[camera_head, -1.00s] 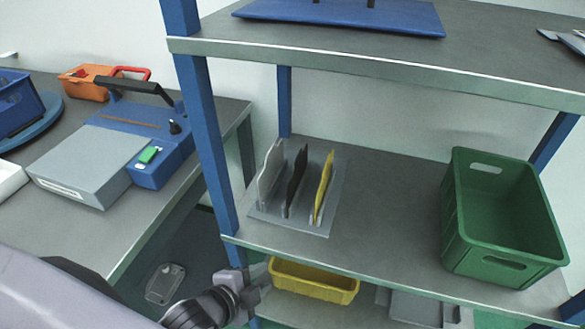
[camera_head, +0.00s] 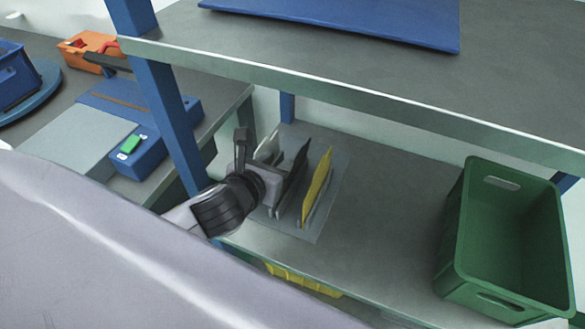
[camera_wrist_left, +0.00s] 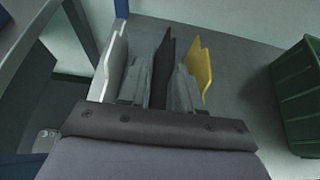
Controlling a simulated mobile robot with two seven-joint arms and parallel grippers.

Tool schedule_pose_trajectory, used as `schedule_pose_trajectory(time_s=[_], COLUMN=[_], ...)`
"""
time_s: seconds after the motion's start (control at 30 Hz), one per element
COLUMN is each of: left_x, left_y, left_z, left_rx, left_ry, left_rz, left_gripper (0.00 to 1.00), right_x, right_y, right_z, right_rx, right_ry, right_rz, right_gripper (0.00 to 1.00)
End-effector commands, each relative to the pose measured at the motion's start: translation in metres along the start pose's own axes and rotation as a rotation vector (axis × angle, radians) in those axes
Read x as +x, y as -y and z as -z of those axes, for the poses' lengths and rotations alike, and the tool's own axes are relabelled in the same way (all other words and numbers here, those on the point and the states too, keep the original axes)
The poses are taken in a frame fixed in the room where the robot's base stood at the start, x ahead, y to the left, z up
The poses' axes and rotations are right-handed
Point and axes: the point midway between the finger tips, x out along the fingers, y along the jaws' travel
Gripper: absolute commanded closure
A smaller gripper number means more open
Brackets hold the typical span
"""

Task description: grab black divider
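The black divider (camera_head: 296,170) stands upright between a white divider (camera_head: 268,146) and a yellow divider (camera_head: 317,186) in a grey rack base (camera_head: 331,206) on the middle shelf. My left gripper (camera_head: 274,184) is at the near end of the black divider and hides part of it and of the white one. In the left wrist view the fingers (camera_wrist_left: 162,82) are apart, one on each side of the black divider (camera_wrist_left: 164,58). The yellow divider (camera_wrist_left: 198,68) is just right of the right finger. I cannot tell whether either finger touches the black divider. My right gripper is not in view.
A blue shelf post (camera_head: 165,110) stands left of the rack, close to my left arm. The upper shelf (camera_head: 330,92) overhangs behind. A green crate (camera_head: 455,260) stands at the right, with bare shelf between. A yellow bin (camera_head: 300,280) sits below.

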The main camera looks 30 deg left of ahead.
Motion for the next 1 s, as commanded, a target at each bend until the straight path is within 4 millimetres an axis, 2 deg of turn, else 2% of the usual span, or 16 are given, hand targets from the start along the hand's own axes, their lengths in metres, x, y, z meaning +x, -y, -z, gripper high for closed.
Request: schedule_pose_trajectory(time_s=[0.33, 0.63, 1.0], left_x=[0.027, 0.062, 0.070], left_y=[0.001, 0.002, 0.002], left_z=[0.001, 0.003, 0.003], left_rx=[0.002, 0.001, 0.003], left_ry=[0.000, -0.002, 0.000], left_rz=[0.000, -0.002, 0.000], left_gripper=[0.66, 0.66, 0.66], right_x=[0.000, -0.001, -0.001], right_y=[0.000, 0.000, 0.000], right_z=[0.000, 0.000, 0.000], right_rx=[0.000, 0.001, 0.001], right_ry=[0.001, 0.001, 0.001], right_rz=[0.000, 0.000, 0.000], right_gripper=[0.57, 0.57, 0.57])
